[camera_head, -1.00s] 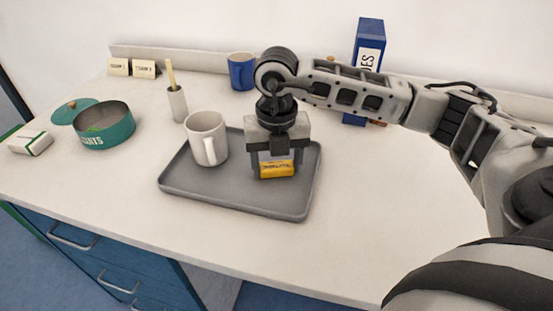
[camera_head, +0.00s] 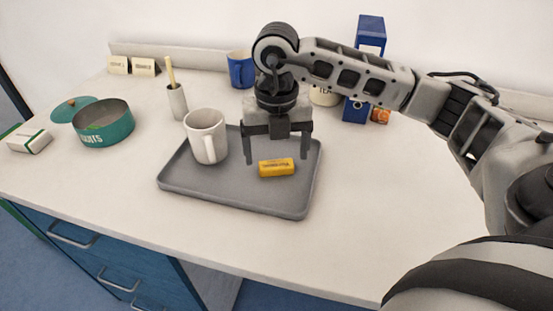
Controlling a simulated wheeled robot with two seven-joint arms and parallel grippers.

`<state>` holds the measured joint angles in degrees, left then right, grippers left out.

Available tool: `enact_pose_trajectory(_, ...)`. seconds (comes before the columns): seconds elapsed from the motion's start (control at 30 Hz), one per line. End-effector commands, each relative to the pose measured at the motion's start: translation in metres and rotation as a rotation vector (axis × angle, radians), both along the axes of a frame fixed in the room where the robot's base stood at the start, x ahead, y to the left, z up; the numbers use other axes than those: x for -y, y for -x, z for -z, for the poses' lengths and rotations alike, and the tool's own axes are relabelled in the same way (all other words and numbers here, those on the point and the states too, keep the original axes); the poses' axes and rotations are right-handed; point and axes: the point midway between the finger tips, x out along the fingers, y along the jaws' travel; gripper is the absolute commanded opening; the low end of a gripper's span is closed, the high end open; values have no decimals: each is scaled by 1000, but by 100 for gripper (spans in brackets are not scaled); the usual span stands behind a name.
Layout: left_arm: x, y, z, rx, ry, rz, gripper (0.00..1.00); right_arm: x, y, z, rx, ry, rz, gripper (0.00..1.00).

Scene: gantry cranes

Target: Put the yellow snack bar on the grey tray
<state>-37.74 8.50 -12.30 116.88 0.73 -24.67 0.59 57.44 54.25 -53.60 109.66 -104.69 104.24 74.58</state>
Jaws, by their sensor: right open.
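The yellow snack bar (camera_head: 277,168) lies on the grey tray (camera_head: 215,192), right of the tray's middle. My right gripper (camera_head: 277,158) is open and empty, with its two fingers apart just above and behind the bar. A white mug (camera_head: 206,136) stands on the left part of the tray. My left gripper is not in view.
A teal tin (camera_head: 104,124) and a small white box (camera_head: 29,140) stand at the left. A white holder (camera_head: 177,101), a blue mug (camera_head: 241,70) and a blue box (camera_head: 370,35) stand behind the tray. The counter right of the tray is clear.

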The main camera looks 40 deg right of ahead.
Motion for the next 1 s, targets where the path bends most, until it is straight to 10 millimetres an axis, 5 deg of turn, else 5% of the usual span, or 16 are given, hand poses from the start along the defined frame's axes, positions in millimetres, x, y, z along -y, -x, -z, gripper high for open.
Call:
enact_pose_trajectory(0.4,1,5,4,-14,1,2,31,0,-1,-81,3,0,-1,84)
enact_pose_trajectory(1.0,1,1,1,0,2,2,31,0,0,-90,0,0,0,84)
